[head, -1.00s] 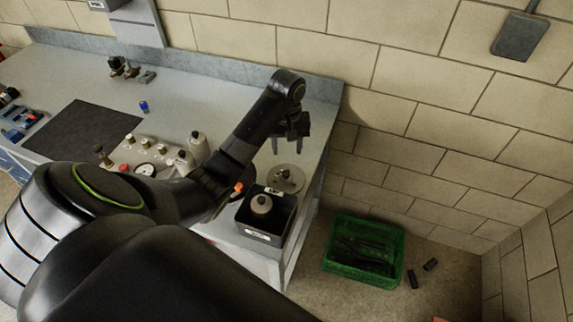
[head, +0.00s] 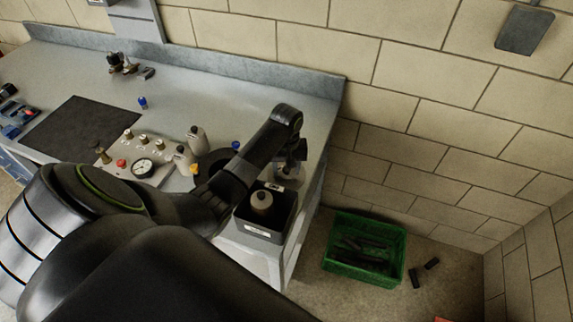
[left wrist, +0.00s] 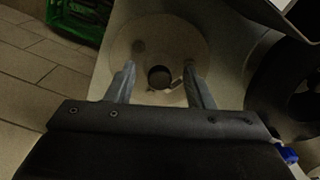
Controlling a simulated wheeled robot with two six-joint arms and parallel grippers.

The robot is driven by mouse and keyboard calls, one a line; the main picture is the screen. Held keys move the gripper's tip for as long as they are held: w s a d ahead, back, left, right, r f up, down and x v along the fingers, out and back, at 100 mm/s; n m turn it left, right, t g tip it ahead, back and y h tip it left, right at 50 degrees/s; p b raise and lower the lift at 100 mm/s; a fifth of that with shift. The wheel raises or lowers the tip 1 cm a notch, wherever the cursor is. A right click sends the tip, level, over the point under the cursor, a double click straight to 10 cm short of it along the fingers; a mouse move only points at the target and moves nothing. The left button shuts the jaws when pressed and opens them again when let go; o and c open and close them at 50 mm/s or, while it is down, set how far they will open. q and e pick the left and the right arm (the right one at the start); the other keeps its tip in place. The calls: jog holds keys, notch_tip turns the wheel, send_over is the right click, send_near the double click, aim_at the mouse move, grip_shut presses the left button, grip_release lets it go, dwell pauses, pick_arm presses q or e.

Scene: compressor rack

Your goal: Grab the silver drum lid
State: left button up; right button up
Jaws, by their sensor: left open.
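The silver drum lid is a round, pale disc with a dark knob at its middle. In the left wrist view the lid (left wrist: 185,38) lies flat near the bench edge, and its knob (left wrist: 160,77) sits between my open fingers. My left gripper (left wrist: 160,80) is open, with one finger on each side of the knob; I cannot tell whether they touch it. In the head view my left gripper (head: 289,168) is low over the lid (head: 287,183), hiding most of it. My right gripper is not in view.
A dark bin (head: 268,235) holding a grey bottle (head: 261,202) stands close in front of the lid. A gauge panel (head: 150,160) and a black ring (head: 215,165) are to the left. A green crate (head: 365,270) is on the floor to the right.

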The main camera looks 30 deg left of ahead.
pick_arm(q)
jog(key=shift+f, duration=0.15)
grip_shut()
dwell(0.4)
